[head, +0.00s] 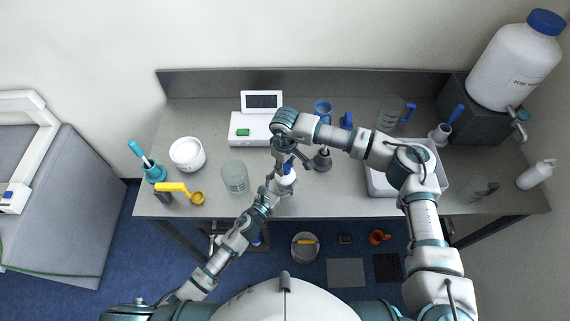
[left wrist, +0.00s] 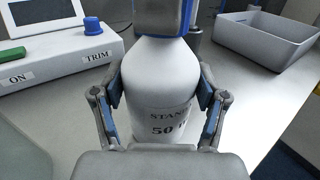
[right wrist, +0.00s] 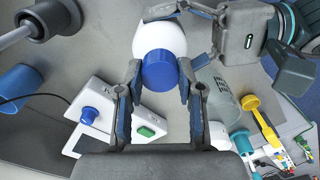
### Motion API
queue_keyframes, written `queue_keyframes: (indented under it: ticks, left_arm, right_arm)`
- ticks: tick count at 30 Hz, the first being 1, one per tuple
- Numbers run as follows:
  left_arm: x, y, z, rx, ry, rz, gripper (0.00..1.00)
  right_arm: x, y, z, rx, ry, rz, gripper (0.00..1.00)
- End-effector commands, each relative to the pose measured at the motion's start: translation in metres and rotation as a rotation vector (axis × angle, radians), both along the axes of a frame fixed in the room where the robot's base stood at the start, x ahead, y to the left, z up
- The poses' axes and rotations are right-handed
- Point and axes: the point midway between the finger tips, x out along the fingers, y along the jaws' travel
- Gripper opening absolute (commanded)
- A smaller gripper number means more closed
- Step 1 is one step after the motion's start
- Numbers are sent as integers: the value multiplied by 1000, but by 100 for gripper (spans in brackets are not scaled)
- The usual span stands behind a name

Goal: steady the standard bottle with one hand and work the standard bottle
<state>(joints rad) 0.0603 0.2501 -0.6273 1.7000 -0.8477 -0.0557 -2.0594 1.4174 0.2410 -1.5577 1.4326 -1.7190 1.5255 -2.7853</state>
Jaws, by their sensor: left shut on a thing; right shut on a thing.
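The standard bottle (head: 288,180) is white with a blue cap and stands upright on the table near its front edge. In the left wrist view its body (left wrist: 158,110) carries dark lettering, partly cut off. My left gripper (left wrist: 158,88) is shut on the bottle's body, one finger on each side. My right gripper (right wrist: 159,75) comes from above and is shut on the blue cap (right wrist: 160,72). In the head view my arms and hands hide much of the bottle. In the left wrist view my right gripper covers the cap.
A white device (head: 251,127) with a screen stands behind the bottle. A clear beaker (head: 235,177) is close on the left, with a white tub (head: 187,153) and yellow scoop (head: 180,189) beyond. A grey tray (head: 377,182) stands right; a large carboy (head: 512,68) stands far right.

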Motion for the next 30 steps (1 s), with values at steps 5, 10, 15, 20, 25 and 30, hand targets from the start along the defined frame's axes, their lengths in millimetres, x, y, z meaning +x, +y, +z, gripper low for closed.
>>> queue_keyframes:
  ticks: [5, 10, 15, 20, 25, 30]
  left_arm:
    - [0, -1, 0, -1, -1, -2, 31]
    - [0, -1, 0, -1, -1, -2, 31]
    - [0, -1, 1, -1, -1, -1, 31]
    - [0, 0, 0, -1, -1, -1, 31]
    - [0, 0, 0, -1, 0, -1, 31]
    - [0, 0, 0, -1, -1, -1, 31]
  right_arm:
    - [0, 0, 0, -1, 1, 75, 0]
    - [0, 0, -1, -1, 1, 72, 44]
    - [0, 0, 0, -1, 1, 71, 66]
    - [0, 0, 0, -1, 1, 70, 66]
    - [0, 0, 8, 1, -1, 70, 66]
    - [2, 0, 40, 1, -3, 70, 66]
